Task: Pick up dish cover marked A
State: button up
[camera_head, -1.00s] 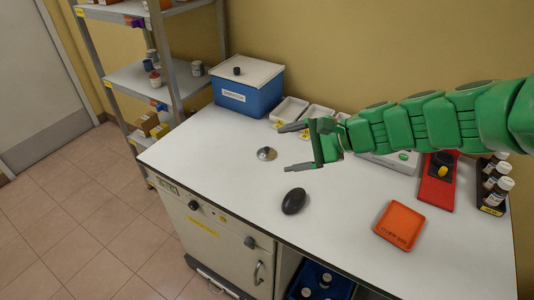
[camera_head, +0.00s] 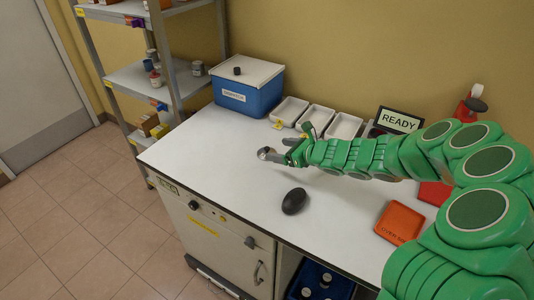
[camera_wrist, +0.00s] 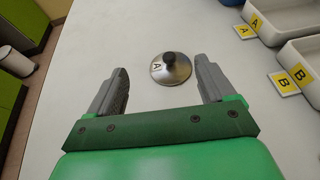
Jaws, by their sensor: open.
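The dish cover marked A (camera_wrist: 171,69) is a small round metal lid with a dark knob and a label A on its top. It lies on the white worktop. In the wrist view it sits ahead of and between the fingertips of my gripper (camera_wrist: 160,77), and neither finger appears to touch it. In the head view the cover (camera_head: 264,153) shows at the tips of my gripper (camera_head: 272,154), partly hidden by it. My gripper is open and empty.
White trays (camera_head: 289,111) line the back, with yellow A and B tags (camera_wrist: 255,24) beside them. A blue bin (camera_head: 248,91) stands back left. A black oval object (camera_head: 294,201) and an orange tray (camera_head: 398,222) lie nearer the front. The left worktop is clear.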

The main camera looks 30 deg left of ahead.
aim_at(269, 150)
jog(key=shift+w+a+f+m, duration=0.1)
jog(key=shift+w+f+m, duration=0.2)
jog(key=shift+f, duration=0.3)
jog(key=shift+x, duration=1.1)
jog(key=shift+w+x, duration=0.15)
jog(key=shift+x, duration=1.25)
jog(key=shift+w+x, duration=0.2)
jog(key=shift+x, duration=1.15)
jog(key=shift+f, duration=0.1)
jog(key=c, duration=1.1)
jog(key=shift+f, duration=0.15)
grip_shut()
